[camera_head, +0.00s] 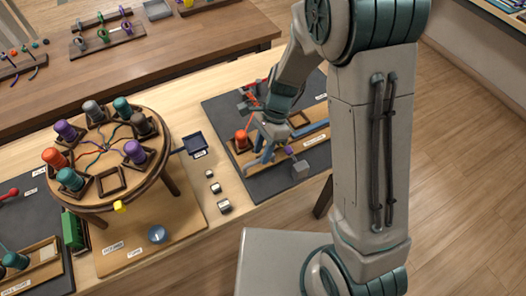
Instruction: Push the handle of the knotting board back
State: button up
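The knotting board (318,139) is a wooden board with a blue strip, lying on a dark mat at the centre right. A red spool (242,139) stands at its left end, with a red cord running up from it. A small purple piece (289,150) and a grey block (300,168) sit at its front edge; I cannot tell for certain which part is the handle. My gripper (262,158) points down over the board's left part, just right of the red spool. Its fingertips are small and blend with the blue parts, so opening and contact are unclear. My arm hides the board's right end.
A round braiding stand (104,205) with several coloured spools stands at the left. A small dark blue tray (196,145) and several small grey blocks (216,188) lie between it and the mat (262,186). A brown table (190,50) with racks is behind.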

dwell(0.3)
jog(key=v, duration=1.3)
jog(key=shift+r, duration=0.35)
jog(key=shift+w, duration=0.1)
jog(key=s+d+r+n+t+h, duration=0.1)
jog(key=s+d+r+n+t, duration=0.2)
jog(key=s+d+n, duration=0.3)
jog(key=s+d+r+n+t+h, duration=0.1)
jog(key=s+d+r+n+t, duration=0.2)
jog(key=s+d+n, duration=0.3)
jog(key=s+d+t, duration=0.1)
jog(key=d, duration=0.2)
jog(key=shift+s+d+h, duration=0.25)
jog(key=shift+d+h, duration=0.05)
jog(key=shift+h, duration=0.1)
